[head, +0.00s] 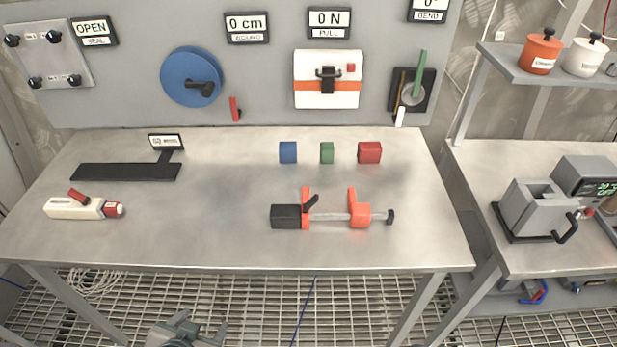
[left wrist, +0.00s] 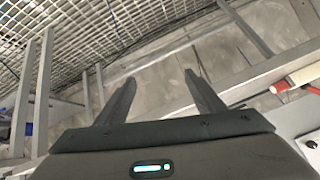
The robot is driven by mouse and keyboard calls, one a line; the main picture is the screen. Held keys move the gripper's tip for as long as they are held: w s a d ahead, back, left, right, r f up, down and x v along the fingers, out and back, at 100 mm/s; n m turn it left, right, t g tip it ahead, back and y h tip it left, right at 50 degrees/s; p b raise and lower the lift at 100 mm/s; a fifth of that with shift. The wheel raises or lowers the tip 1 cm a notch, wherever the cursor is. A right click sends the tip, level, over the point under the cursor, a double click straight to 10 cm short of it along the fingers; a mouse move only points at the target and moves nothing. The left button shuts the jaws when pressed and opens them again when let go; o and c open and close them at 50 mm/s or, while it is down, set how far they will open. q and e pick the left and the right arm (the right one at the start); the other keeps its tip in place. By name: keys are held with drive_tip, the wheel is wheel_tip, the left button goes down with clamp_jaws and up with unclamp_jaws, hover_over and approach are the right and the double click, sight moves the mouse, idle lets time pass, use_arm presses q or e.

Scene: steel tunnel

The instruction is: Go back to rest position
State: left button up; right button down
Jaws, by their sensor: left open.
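My left gripper (head: 187,330) shows at the bottom edge of the head view, below the front edge of the steel table (head: 230,230) and over the floor grating. In the left wrist view its two dark fingers (left wrist: 160,92) stand apart with nothing between them. The gripper is open and empty. My right gripper is in neither view.
On the table are a clamp (head: 332,215), blue (head: 288,152), green (head: 327,152) and red (head: 369,152) blocks, a white-red tool (head: 82,207) and a black scale plate (head: 125,172). A grey panel (head: 265,80) stands behind. A side bench (head: 480,200) is at right.

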use_arm(q)
drive_tip(key=s+f+n+g, duration=0.1)
drive_tip(key=s+f+g, duration=0.45)
drive_tip(key=s, duration=0.65)
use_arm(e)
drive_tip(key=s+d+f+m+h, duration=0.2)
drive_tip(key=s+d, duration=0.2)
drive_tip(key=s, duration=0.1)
use_arm(q)
wheel_tip(320, 180, down, 26)
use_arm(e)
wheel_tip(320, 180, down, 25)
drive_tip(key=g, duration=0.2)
use_arm(q)
drive_tip(key=s+a+f+g, duration=0.2)
drive_tip(key=s+f, duration=1.7)
drive_tip(key=f, duration=0.1)
drive_tip(key=shift+s+a+h, duration=0.25)
drive_tip(key=shift+h, duration=0.05)
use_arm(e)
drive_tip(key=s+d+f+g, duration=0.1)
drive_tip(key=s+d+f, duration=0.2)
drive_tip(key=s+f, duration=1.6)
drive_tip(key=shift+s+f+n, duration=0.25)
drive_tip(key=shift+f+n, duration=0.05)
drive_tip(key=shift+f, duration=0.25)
